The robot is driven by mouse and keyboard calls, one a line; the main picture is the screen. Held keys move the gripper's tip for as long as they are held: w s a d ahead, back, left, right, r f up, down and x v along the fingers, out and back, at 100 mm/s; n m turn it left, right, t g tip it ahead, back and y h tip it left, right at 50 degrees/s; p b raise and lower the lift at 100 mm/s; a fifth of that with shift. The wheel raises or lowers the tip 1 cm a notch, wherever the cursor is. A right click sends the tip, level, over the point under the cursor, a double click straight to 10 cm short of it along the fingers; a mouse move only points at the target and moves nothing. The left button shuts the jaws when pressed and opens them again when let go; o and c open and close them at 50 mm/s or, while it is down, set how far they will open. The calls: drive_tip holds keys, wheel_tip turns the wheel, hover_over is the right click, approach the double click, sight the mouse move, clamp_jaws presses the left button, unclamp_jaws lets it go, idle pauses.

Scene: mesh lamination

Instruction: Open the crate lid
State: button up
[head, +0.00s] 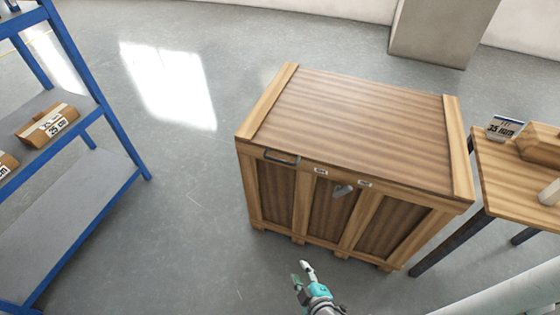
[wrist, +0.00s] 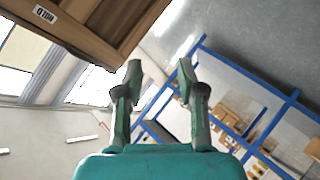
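The wooden crate (head: 333,210) stands on the floor in the middle of the head view. Its striped brown lid (head: 350,115) lies flat on top, closed. A dark bar handle (head: 281,157) sits on the front upper edge at the left, and a grey metal latch-like part (head: 343,189) hangs right of it. My teal gripper (head: 302,273) is in front of and below the crate's front face, apart from it. In the wrist view its two fingers (wrist: 160,72) are spread with nothing between them. Part of a brown wooden body, likely the crate (wrist: 85,22), shows at upper left there.
A blue-framed shelf (head: 90,205) with cardboard packages (head: 47,125) stands at the left. A wooden table (head: 500,180) with a small labelled box (head: 505,128) stands close to the crate's right side. Floor between shelf and crate is clear. A pillar (head: 440,30) stands behind.

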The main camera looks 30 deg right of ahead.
drive_tip(key=w+d+n+h, duration=0.1)
drive_tip(key=w+d+h, duration=0.15)
drive_tip(key=w, duration=0.75)
drive_tip(key=g+h, duration=0.2)
drive_tip(key=h, duration=0.5)
approach(280, 160)
drive_tip(key=shift+m, duration=0.3)
drive_tip(key=x, duration=1)
drive_tip(key=shift+w+f, duration=0.1)
drive_tip(key=shift+f, duration=0.25)
clamp_jaws()
